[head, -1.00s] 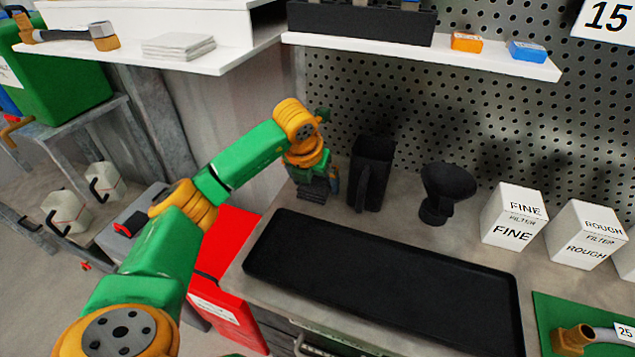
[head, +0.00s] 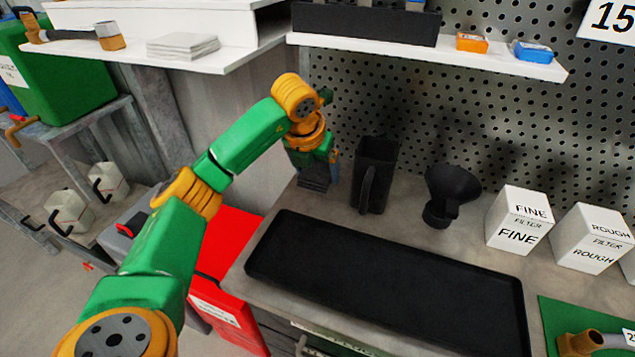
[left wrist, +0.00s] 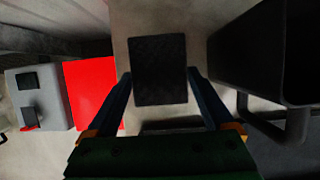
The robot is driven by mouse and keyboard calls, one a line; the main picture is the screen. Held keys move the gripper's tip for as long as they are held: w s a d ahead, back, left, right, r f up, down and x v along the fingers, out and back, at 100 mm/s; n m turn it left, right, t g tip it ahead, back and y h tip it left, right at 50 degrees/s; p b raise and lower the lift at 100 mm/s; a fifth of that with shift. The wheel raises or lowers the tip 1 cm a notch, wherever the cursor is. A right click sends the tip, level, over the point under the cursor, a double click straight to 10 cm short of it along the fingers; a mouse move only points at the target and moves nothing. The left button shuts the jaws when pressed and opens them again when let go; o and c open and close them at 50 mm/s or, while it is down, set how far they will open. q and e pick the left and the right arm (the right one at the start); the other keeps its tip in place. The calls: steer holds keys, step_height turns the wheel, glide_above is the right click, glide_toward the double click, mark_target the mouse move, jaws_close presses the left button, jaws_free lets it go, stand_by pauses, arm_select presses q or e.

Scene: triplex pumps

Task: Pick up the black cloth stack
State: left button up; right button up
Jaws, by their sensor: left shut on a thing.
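The black cloth stack (head: 314,180) is at the back left of the counter, below my left gripper (head: 316,168). In the left wrist view the stack (left wrist: 159,62) is a dark textured rectangle between the two blue fingers of my left gripper (left wrist: 160,76). The gripper points down and is shut on the stack. In the head view the stack seems slightly above the counter, but its underside is hard to see. My right gripper is not in view.
A black pitcher (head: 374,172) stands close to the right of my left gripper, with a black funnel (head: 449,190) farther right. A black tray (head: 380,275) lies in front. A white shelf (head: 420,52) hangs above. A red box (head: 230,255) is left of the counter.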

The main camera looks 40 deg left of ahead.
mark_target(319, 168)
arm_select(q)
step_height(319, 168, up, 3)
steer(key=shift+r, duration=0.15)
steer(key=s+a+b, duration=0.4)
steer(key=s, duration=0.5)
steer(key=s+a+b, duration=0.4)
steer(key=s, duration=0.4)
steer(key=shift+s+a, duration=0.25)
steer(key=shift+s, duration=0.1)
